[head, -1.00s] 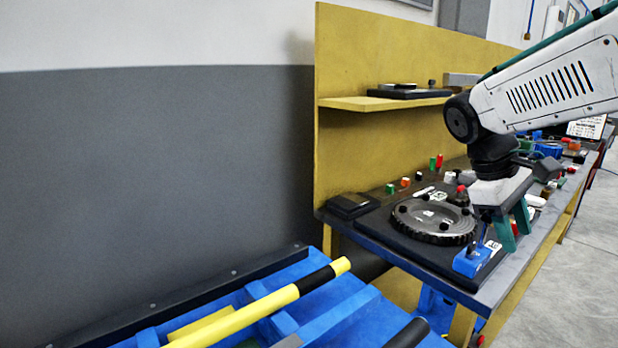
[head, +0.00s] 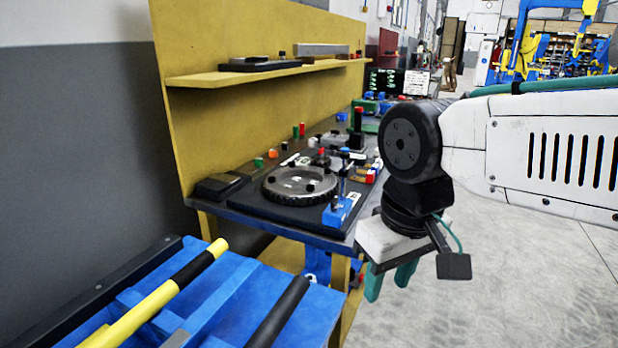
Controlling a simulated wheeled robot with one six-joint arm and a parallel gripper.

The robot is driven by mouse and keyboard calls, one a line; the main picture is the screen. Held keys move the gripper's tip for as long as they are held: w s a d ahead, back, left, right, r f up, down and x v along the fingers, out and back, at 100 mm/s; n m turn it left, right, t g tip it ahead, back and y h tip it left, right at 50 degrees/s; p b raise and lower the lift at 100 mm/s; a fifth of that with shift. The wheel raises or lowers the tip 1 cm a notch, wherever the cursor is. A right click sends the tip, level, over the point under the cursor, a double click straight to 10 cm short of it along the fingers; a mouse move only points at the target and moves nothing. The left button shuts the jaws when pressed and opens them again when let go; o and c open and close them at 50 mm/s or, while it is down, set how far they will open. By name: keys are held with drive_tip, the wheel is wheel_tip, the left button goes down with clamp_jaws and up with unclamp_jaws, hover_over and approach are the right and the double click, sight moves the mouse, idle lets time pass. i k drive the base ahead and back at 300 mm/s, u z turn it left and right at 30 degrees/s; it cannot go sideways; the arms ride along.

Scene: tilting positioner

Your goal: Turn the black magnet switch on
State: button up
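The tilting positioner's round dark disc (head: 299,184) lies on a black base plate (head: 262,206) on the workbench, with small black knobs on it. A blue block (head: 341,209) with an upright post stands at the plate's front right corner. I cannot tell for sure which small black part is the magnet switch. My gripper (head: 388,282) points down in front of and to the right of the bench edge, apart from the positioner. Its two green fingers are spread with a gap between them, and nothing shows between them.
A black box (head: 218,186) sits at the bench's left end. Several coloured knobs and parts stand behind the disc. A yellow shelf (head: 240,78) hangs above. A blue frame with a yellow-black bar (head: 160,300) fills the lower left. Open floor (head: 500,290) lies to the right.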

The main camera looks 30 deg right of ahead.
sight(333, 207)
drive_tip(key=z, duration=0.5)
drive_tip(key=k, duration=0.6)
drive_tip(key=z, duration=0.95)
drive_tip(key=i, duration=1.3)
drive_tip(key=u, duration=1)
